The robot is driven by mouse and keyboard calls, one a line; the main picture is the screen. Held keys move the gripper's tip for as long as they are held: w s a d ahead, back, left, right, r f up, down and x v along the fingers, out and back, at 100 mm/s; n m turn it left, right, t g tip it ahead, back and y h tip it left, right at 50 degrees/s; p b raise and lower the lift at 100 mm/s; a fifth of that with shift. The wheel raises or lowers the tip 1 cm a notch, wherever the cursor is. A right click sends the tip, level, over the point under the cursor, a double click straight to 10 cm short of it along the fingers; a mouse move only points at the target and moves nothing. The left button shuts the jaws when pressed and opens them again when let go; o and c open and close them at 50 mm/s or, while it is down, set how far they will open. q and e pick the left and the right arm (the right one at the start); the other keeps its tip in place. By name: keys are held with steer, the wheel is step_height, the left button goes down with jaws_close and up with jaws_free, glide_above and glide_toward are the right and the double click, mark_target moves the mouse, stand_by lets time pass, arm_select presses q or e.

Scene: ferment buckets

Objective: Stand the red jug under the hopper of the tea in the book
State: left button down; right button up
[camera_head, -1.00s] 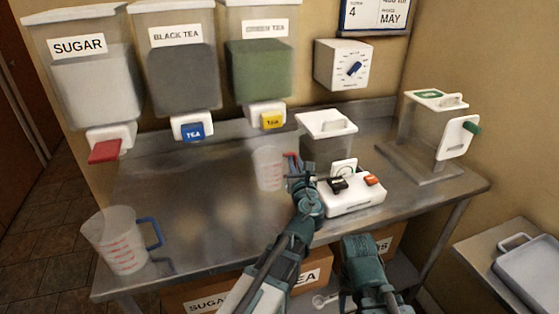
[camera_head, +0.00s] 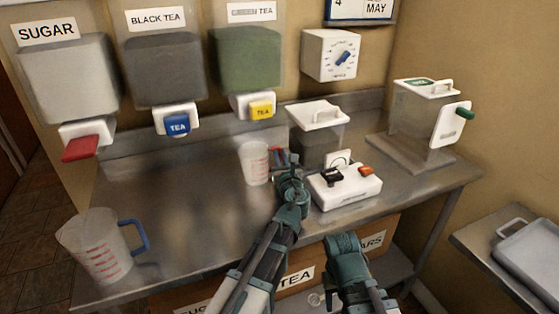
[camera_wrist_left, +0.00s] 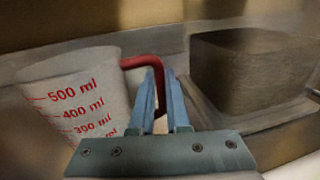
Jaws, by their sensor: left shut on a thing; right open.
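The black tea hopper (camera_head: 163,72) has a blue tap (camera_head: 177,125). The green hopper (camera_head: 248,58), its label partly scratched, has a yellow tap (camera_head: 261,111). My right gripper (camera_head: 345,243) is open and empty at the front edge. No book shows.
A blue-handled jug (camera_head: 95,248) stands at the front left. The sugar hopper (camera_head: 70,80) has a red tap (camera_head: 82,147). The table's left middle is clear.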

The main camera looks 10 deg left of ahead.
arm_select(q)
steer(key=shift+f, duration=0.2)
steer(key=c, duration=0.9)
jaws_free()
steer(key=shift+r, duration=0.1)
arm_select(e)
steer(key=shift+f, duration=0.1)
arm_select(q)
steer(key=shift+r, duration=0.15)
arm_select(e)
steer(key=shift+r, duration=0.2)
